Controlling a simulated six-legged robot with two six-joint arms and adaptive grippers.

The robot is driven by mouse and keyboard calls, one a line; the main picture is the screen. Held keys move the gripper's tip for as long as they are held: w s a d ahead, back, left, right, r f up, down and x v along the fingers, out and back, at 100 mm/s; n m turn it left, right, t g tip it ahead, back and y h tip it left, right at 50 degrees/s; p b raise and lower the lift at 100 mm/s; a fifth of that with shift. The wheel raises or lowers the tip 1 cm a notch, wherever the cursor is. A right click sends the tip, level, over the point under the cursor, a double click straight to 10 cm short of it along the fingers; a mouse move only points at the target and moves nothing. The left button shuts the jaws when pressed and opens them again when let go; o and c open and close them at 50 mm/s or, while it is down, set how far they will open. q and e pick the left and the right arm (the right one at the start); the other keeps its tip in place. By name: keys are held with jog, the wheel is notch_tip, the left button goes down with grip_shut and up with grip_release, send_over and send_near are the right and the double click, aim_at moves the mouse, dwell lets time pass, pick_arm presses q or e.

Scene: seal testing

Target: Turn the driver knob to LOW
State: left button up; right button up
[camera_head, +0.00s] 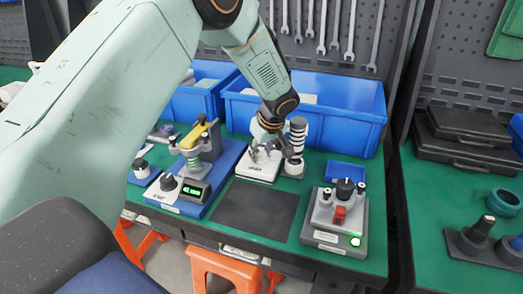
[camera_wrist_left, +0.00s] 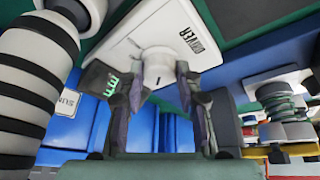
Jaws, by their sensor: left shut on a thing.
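The driver box (camera_head: 257,172) is a white unit on the green bench, left of a black-and-white ribbed cylinder (camera_head: 297,136). In the left wrist view its white face (camera_wrist_left: 125,42) carries a DRIVER label. A round white knob (camera_wrist_left: 158,66) with a short dark mark stands out from that face. My left gripper (camera_head: 264,152) is at the box from above. In the wrist view its two fingers (camera_wrist_left: 163,88) are on either side of the knob, shut on it. The knob's position words cannot be read. My right gripper is not in view.
A blue tester (camera_head: 208,200) with a lit display and yellow-handled clamp stands at left. A grey unit (camera_head: 354,228) with a red switch stands at right. A dark mat (camera_head: 255,208) lies in front of the box. Blue bins (camera_head: 345,125) stand behind.

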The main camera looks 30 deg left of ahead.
pick_arm(q)
jog(key=shift+a+m+t+h, duration=0.1)
jog(key=shift+m+t+h, duration=0.25)
jog(key=shift+m, duration=0.75)
jog(key=shift+s+a+m+t+h, duration=0.15)
jog(key=shift+m+t+h, duration=0.2)
jog(key=shift+m, duration=0.85)
jog(key=shift+m+t+h+p, duration=0.4)
jog(key=shift+m+p, duration=0.5)
jog(key=shift+m, duration=0.7)
jog(key=o, duration=1.1)
jog(key=shift+f, duration=0.1)
jog(key=shift+o, duration=0.2)
